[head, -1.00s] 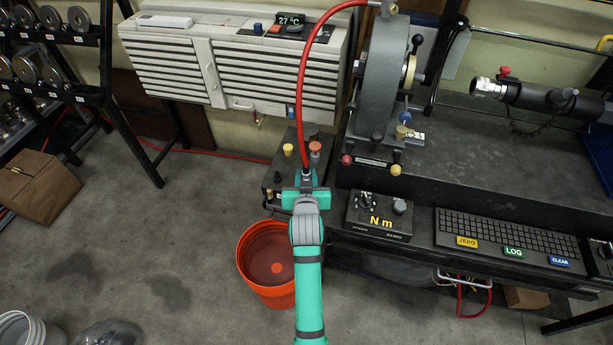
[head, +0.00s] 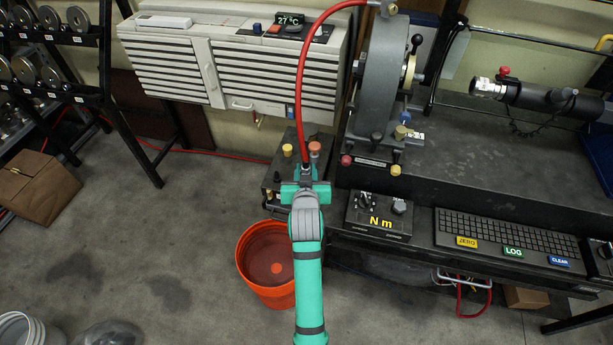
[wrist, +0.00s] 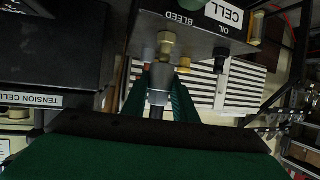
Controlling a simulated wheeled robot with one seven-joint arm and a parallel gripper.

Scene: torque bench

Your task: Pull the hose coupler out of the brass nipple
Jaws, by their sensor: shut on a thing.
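My gripper (head: 306,182) is shut on the grey metal hose coupler (wrist: 158,88), with a green finger on each side of it in the wrist view. The red hose (head: 301,90) arches down into the gripper from the top of the bench rig. The brass nipple (wrist: 166,43) stands out from the dark block just beyond the coupler's end, in line with it. They look very close or joined; I cannot tell whether the coupler still sits around the nipple. In the head view my gripper hides the coupler and nipple.
The dark block (wrist: 200,38) is labelled CELL, OIL and BLEED and carries other coloured knobs. An orange bucket (head: 262,255) stands on the floor below my arm. The black bench (head: 490,150) with the N m box (head: 380,215) is close on the right.

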